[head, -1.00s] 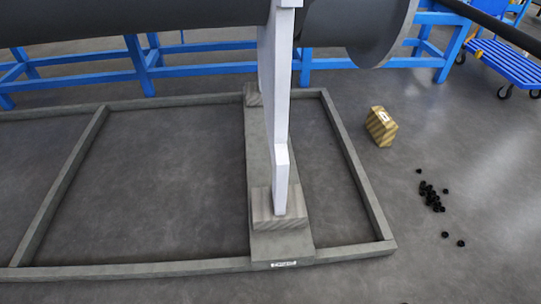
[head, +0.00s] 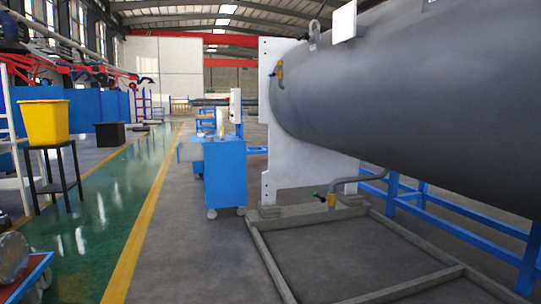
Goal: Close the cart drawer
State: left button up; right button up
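A blue cart (head: 225,178) on small casters stands on the grey floor left of the white end plate, some way ahead in the head view. A lighter panel (head: 189,151) juts out from its left side near the top. It may be the drawer pulled out, but it is too small and far to be sure. Some items, one of them white and upright (head: 236,105), stand on or behind the cart's top. Neither of my grippers is in view.
A large grey shell (head: 400,110) with a white end plate (head: 289,140) fills the right, above a floor frame (head: 275,262). A yellow bin (head: 45,122) on a black stand is at left. Grey floor left of the frame (head: 185,250) is clear up to the cart.

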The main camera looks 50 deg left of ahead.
aim_at(187, 151)
jog(key=i+j+u, duration=0.1)
jog(key=j+u, duration=0.35)
jog(key=j, duration=0.15)
jog(key=i+j+u, duration=0.2)
jog(key=j+u, duration=0.2)
jog(key=j, duration=0.15)
jog(key=i+j+u, duration=0.25)
jog(key=j+u, duration=0.2)
jog(key=i+j+u, duration=0.95)
jog(key=i+u, duration=0.3)
jog(key=k, duration=0.15)
